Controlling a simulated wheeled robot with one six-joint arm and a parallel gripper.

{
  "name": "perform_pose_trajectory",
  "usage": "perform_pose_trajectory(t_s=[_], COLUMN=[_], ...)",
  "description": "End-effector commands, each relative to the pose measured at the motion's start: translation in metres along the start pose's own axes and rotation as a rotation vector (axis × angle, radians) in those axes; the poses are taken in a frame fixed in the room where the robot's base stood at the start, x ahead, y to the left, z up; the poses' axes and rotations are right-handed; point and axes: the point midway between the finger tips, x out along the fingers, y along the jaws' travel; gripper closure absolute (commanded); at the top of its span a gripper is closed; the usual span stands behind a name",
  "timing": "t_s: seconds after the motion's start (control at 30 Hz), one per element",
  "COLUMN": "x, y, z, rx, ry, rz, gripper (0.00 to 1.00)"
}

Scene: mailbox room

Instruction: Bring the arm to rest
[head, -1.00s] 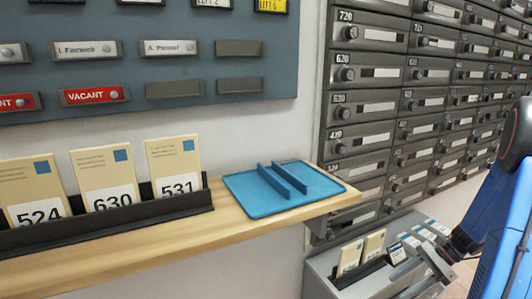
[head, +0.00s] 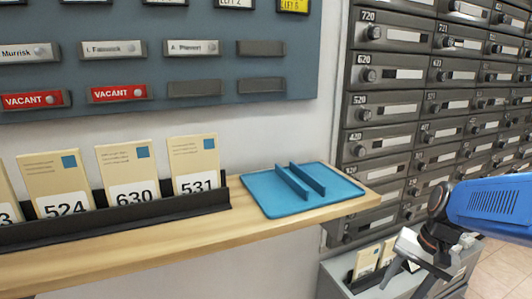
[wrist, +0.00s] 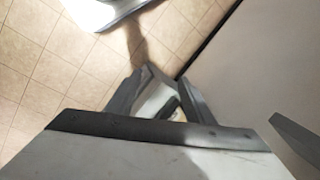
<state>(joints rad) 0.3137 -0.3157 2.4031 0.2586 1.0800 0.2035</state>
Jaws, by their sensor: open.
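My arm (head: 490,203), with a blue link, reaches in from the right edge of the head view. My gripper (head: 405,280) hangs down at its end, in front of the grey mailbox wall and partly over the low grey cabinet. In the wrist view my gripper (wrist: 160,88) shows its two dark fingers spread apart, with nothing held between them. The tiled floor (wrist: 60,65) lies below it. A pale grey part with a dark slot shows behind the fingers; I cannot tell what it is.
A wooden shelf (head: 150,252) carries a black rack (head: 130,217) of numbered cards and an empty-looking blue tray (head: 270,196) with two upright ridges. A low grey cabinet (head: 335,277) with cards stands right of it. Mailboxes (head: 385,110) fill the right wall.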

Motion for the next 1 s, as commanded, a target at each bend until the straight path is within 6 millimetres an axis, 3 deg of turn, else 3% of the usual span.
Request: perform_pose_trajectory(t_s=[0.2,0.6,1.0], x=[-0.017,-0.040,-0.045], y=[-0.002,0.006,0.011], z=[0.037,0.089,0.102], rx=[-0.218,-0.575,-0.685], ry=[0.124,0.341,0.413], rz=[0.034,0.082,0.097], gripper=[0.52,0.52,0.52])
